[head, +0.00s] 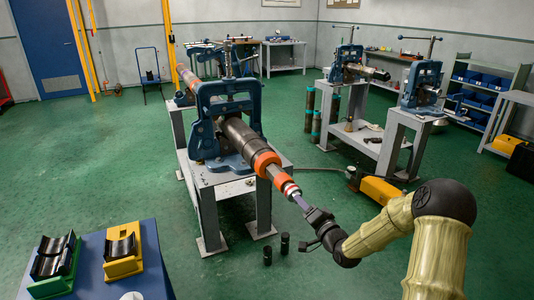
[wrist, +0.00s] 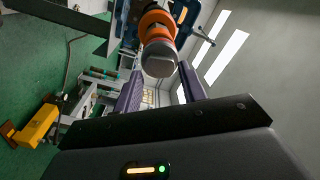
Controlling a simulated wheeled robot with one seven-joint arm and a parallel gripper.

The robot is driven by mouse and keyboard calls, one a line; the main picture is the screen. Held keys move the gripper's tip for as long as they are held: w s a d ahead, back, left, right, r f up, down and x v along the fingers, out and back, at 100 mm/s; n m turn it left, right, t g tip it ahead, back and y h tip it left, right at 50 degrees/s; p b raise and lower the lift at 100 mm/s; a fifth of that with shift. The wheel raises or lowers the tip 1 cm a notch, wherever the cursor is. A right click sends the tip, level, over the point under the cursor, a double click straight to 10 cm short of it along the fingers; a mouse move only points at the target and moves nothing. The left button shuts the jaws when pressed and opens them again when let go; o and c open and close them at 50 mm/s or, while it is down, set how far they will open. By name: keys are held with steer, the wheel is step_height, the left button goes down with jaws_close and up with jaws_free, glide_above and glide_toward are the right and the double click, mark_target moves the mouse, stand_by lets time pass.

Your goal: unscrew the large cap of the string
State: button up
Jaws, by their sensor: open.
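The string is a long dark pipe (head: 241,137) clamped in a blue vise (head: 226,105), sloping toward my gripper. It carries a wide orange ring (head: 263,160), then a narrower orange section, and ends in a pale grey cap (head: 291,190). In the wrist view the grey cap (wrist: 159,62) faces me below an orange ring (wrist: 156,22). My gripper (head: 301,201) is open, with purple fingers at the string's end. In the wrist view the fingertips (wrist: 160,72) lie left and right of the cap's face; contact cannot be told.
A grey stand (head: 238,187) carries the vise. Two dark cylinders (head: 285,243) stand on the floor below my gripper. A blue table (head: 148,255) at lower left holds a green cradle (head: 57,284) and a yellow cradle (head: 122,267). A yellow case (head: 381,191) lies right of the stand.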

steer(key=m+p, duration=0.7)
steer(key=m, duration=0.7)
steer(key=shift+m+h, duration=0.4)
steer(key=shift+a, duration=0.1)
steer(key=m+p, duration=0.1)
steer(key=m, duration=0.6)
